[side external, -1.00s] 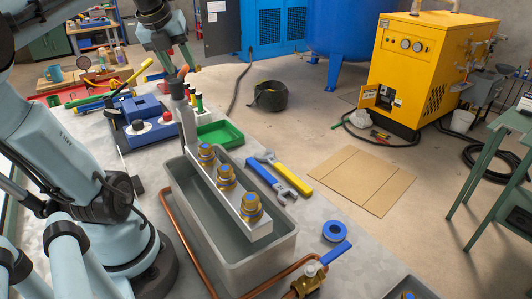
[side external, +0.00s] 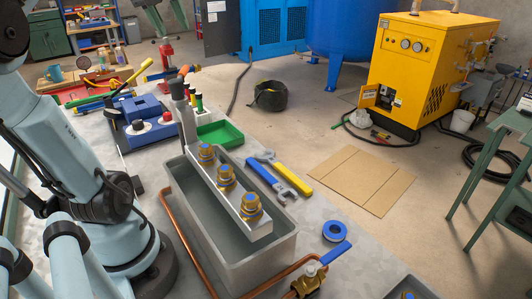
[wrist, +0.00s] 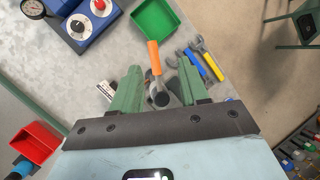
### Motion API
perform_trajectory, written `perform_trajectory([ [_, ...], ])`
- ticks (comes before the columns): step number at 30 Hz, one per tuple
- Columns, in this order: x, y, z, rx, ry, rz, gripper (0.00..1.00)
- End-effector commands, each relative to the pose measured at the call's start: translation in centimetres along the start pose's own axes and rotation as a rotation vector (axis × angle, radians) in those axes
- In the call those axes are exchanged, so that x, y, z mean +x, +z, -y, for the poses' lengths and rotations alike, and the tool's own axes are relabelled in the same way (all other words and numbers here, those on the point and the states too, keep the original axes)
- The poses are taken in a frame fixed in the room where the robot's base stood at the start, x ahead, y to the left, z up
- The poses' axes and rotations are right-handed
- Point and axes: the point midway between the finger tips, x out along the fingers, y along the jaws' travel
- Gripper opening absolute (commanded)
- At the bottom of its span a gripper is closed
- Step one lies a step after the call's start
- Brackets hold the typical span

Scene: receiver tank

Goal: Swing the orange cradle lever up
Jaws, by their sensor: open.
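The orange cradle lever (wrist: 154,58) shows in the wrist view between my open fingers, pointing up the picture, with a dark round end below it. In the side view its small orange tip (side external: 184,70) shows at the top of the grey post. The cradle bar (side external: 230,197) carries several brass fittings and sits tilted over the grey tank (side external: 180,205). My gripper (side external: 168,28) is high above the lever in the side view, cut by the top edge. In the wrist view, my gripper (wrist: 158,82) is open with green fingers and holds nothing.
A blue unit with knobs (side external: 148,112) and a green tray (side external: 222,133) are near the post. Blue and yellow wrenches (side external: 270,180) lie right of the tank. A copper pipe (side external: 182,240) runs along its left side. The air above the tank is clear.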

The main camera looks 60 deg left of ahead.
Motion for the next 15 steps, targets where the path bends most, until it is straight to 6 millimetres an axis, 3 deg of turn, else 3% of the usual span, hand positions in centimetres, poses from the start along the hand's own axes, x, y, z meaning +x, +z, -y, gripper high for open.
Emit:
perform_trajectory([
  [1,0.01,0.0,0.0,0.0,0.0,0.0,0.4],
  [5,0.03,0.02,0.0,-0.044,0.004,-0.005,0.2],
  [9,0.09,0.1,0.02,-0.231,0.025,-0.024,0.0],
  [15,0.16,0.22,-0.1,-0.652,0.087,-0.047,0.0],
])
